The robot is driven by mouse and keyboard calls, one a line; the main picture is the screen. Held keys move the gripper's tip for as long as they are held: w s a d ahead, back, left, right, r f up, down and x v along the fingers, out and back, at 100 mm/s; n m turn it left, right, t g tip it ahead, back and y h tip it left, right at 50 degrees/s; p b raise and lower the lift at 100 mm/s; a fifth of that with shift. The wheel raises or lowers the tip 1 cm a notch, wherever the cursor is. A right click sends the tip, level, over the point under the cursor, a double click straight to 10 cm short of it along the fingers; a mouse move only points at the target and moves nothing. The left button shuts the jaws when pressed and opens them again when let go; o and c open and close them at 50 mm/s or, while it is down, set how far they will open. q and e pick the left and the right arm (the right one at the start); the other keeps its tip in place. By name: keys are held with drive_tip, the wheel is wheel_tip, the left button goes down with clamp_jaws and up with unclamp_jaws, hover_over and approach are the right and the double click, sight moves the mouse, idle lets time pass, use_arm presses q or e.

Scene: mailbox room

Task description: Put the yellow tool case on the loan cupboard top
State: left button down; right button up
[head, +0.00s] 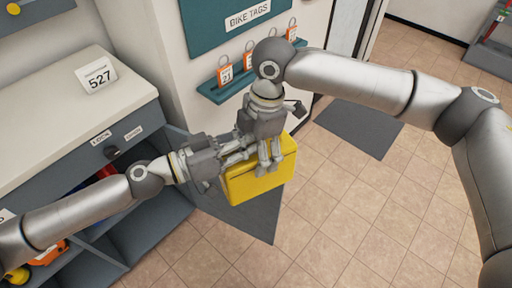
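The yellow tool case (262,186) hangs in front of the cupboard, above the floor and lower than the cupboard top. My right gripper (268,164) points down at the top of the case and looks shut on it, with its fingers hiding any handle. My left gripper (238,156) reaches in from the left, close beside the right gripper at the case's upper left edge. Its fingertips overlap the other gripper, so I cannot tell whether it touches the case. The loan cupboard top (40,125) is a pale surface at the left, largely bare.
Below, open shelves hold an orange item (48,254). A dark panel (245,218) lies behind the case. A tag rack (226,88) hangs on the wall. Tiled floor at right is clear, with a mat (358,128).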

use_arm(q)
drive_tip(key=shift+r, duration=0.2)
use_arm(e)
drive_tip(key=c, duration=1.4)
use_arm(q)
drive_tip(key=c, duration=1.6)
unclamp_jaws()
drive_tip(key=shift+c, duration=0.2)
use_arm(e)
drive_tip(key=shift+r, duration=0.1)
drive_tip(key=shift+c, duration=0.8)
use_arm(q)
drive_tip(key=shift+s, duration=0.1)
drive_tip(key=shift+a, duration=0.1)
